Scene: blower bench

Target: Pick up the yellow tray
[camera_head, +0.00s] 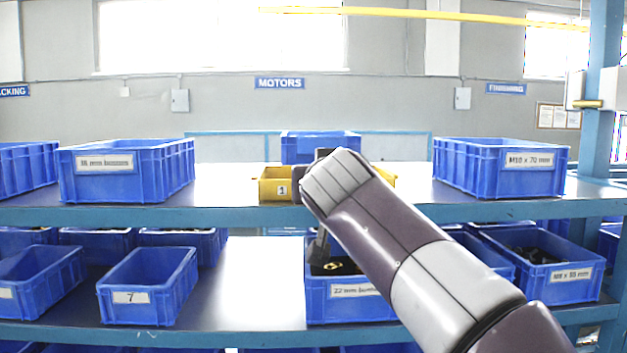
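The yellow tray (272,186) sits on the upper shelf near the middle, with a white label "1" on its front. Its right part is mostly hidden behind my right arm; a little yellow shows again to the right of the arm. My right arm comes in from the lower right and ends in front of the tray. A dark part at its end, seemingly of my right gripper (318,247), hangs below the shelf edge above a blue bin. Its fingers are not clear, and I cannot tell whether it touches the tray. My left gripper is not in view.
A blue bin (320,145) stands behind the tray. Large blue bins stand left (128,172) and right (500,167) on the upper shelf (225,190), with bare shelf beside the tray. Several blue bins fill the lower shelf, one (340,305) below the arm's end.

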